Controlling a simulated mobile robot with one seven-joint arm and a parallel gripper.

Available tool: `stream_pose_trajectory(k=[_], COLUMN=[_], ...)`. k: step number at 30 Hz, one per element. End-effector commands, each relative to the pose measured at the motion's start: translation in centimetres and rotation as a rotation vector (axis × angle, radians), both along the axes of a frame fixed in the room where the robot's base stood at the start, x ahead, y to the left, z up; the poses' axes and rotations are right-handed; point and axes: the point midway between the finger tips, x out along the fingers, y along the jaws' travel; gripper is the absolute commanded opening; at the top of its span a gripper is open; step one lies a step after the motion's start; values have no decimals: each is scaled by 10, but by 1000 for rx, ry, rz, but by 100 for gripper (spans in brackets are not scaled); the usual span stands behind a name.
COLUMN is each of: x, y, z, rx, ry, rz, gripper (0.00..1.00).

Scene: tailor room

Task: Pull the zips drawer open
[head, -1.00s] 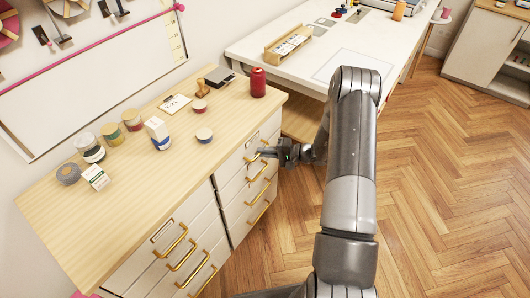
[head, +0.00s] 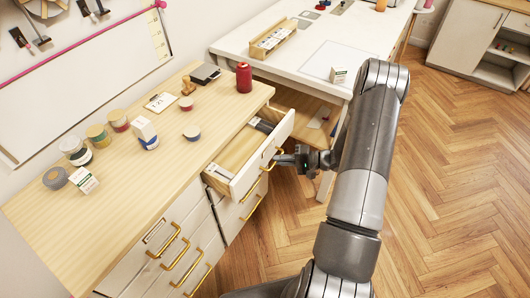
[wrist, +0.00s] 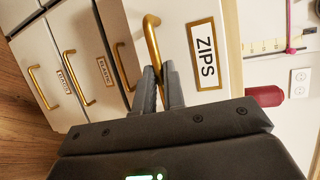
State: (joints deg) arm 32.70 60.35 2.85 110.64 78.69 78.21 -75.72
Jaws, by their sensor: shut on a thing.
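The zips drawer (head: 273,143) is the top drawer on the right side of the wooden-topped cabinet. It is pulled out, and its wooden inside shows in the head view. Its white front (wrist: 207,85) with the ZIPS label (wrist: 205,55) faces the wrist view. My gripper (head: 284,159) is at the front and is shut on the brass drawer handle (wrist: 153,46). The fingers (wrist: 158,80) close around the handle's lower part in the wrist view. A dark item (head: 263,126) and a pale item (head: 221,172) lie inside the drawer.
Closed drawers with brass handles (head: 180,258) are beside and below. A red spool (head: 244,77), tins and small boxes stand on the wooden top (head: 110,210). A white table (head: 290,70) stands behind. Wooden floor (head: 460,190) is free at right.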

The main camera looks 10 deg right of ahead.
Motion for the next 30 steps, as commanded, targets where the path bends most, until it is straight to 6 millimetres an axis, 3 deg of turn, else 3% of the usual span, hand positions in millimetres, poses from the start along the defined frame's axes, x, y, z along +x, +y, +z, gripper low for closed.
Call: stream_pose_trajectory(k=[6, 15, 21, 30], x=[-44, -92, -110, -120], y=[-45, -91, -109, -118], z=[0, -1, -1, -1], rx=[1, 1, 1, 0], ry=[2, 2, 2, 2], rz=[-4, -1, 0, 2], gripper=[0, 0, 0, 0])
